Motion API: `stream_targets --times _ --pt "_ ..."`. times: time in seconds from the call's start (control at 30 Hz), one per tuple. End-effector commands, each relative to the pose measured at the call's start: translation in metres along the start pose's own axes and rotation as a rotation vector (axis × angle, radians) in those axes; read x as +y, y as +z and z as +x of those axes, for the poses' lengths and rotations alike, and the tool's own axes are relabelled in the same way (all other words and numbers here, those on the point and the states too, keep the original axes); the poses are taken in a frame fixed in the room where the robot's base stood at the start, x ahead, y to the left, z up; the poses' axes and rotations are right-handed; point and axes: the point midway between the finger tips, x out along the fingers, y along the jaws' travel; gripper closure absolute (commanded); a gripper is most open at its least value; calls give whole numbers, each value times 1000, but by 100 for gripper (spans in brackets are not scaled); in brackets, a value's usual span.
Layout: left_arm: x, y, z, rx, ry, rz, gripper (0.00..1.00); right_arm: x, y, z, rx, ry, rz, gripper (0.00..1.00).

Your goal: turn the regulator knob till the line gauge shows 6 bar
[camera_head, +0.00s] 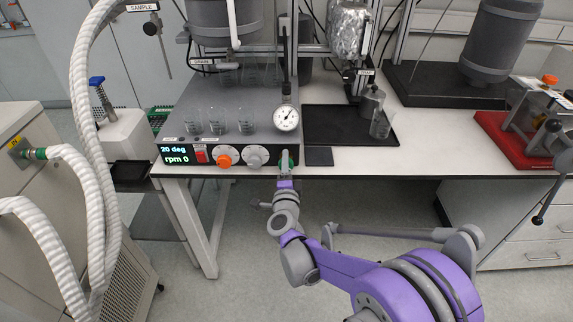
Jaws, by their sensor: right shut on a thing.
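The line gauge (286,118) is a round white dial with a dark needle, above the right end of the control box's front. Its scale is too small to read. My right gripper (286,164) reaches up from below to the right end of the box front, just under the gauge. It is shut on the regulator knob, which the fingers mostly hide; a bit of green shows around them. My left gripper is out of view.
The grey control box (182,142) has a display reading "20 deg, rpm 0", a red switch (201,156), an orange knob (224,161) and a grey knob (255,157). Glass beakers (217,121) stand on top. A black tray (336,120) lies to the right. White hoses (90,110) rise at left.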

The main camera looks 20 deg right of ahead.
Motion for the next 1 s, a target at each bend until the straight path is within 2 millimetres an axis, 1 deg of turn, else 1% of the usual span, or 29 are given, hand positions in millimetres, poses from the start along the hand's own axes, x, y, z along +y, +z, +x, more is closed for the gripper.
stream_targets --times 0.47,0.5,0.57,0.6,0.63,0.9,1.0 --pt "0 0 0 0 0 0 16 0 0 0 -1 1 13 100" --pt "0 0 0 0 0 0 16 0 0 0 -1 1 13 39" --pt "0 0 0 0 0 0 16 0 0 0 -1 0 13 28" --pt "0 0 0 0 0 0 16 0 0 0 -1 0 13 21" --pt "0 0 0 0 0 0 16 0 0 0 -1 0 12 16" --pt "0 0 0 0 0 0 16 0 0 0 0 0 12 16" --pt "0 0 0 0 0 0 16 0 0 -6 -1 0 12 16"
